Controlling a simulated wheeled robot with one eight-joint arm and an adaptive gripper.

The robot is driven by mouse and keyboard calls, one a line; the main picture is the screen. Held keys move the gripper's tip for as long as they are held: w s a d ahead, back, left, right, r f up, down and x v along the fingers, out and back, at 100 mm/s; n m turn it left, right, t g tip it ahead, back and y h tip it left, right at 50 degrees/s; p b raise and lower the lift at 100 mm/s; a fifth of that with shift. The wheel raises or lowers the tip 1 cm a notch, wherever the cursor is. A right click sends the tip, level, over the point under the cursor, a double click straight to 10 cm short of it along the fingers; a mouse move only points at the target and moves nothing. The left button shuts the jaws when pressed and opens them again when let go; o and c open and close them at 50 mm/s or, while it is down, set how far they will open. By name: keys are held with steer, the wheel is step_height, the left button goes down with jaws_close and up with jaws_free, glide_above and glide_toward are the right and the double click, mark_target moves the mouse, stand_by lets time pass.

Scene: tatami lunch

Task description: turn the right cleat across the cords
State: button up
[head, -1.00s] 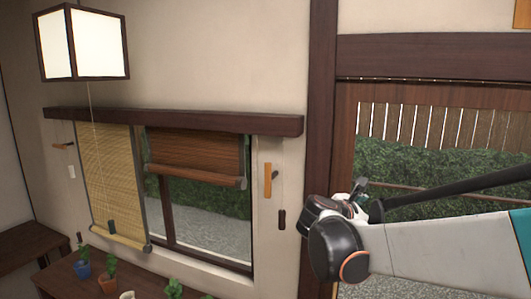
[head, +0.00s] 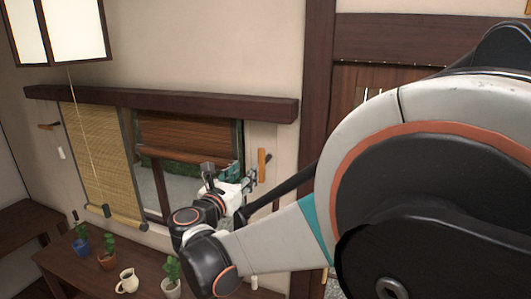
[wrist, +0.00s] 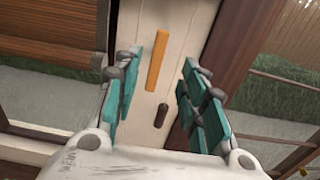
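The right cleat (head: 261,165) is an upright orange-brown wooden bar on the pale wall, right of the window. In the wrist view the cleat (wrist: 157,58) stands upright, ahead of and between my fingers, with a gap before them.
A left cleat (head: 49,127) lies roughly level on the far wall. A bamboo blind (head: 97,165) and a brown blind (head: 190,137) hang under a dark rail (head: 160,103). Potted plants and a white jug (head: 127,281) stand on the table below. A dark post (head: 318,110) rises at the right.

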mark_target(260, 156)
steer(key=p+x, duration=0.2)
steer(key=x, duration=1.1)
steer(key=shift+w, duration=0.3)
steer(key=shift+d, duration=0.1)
jaws_close()
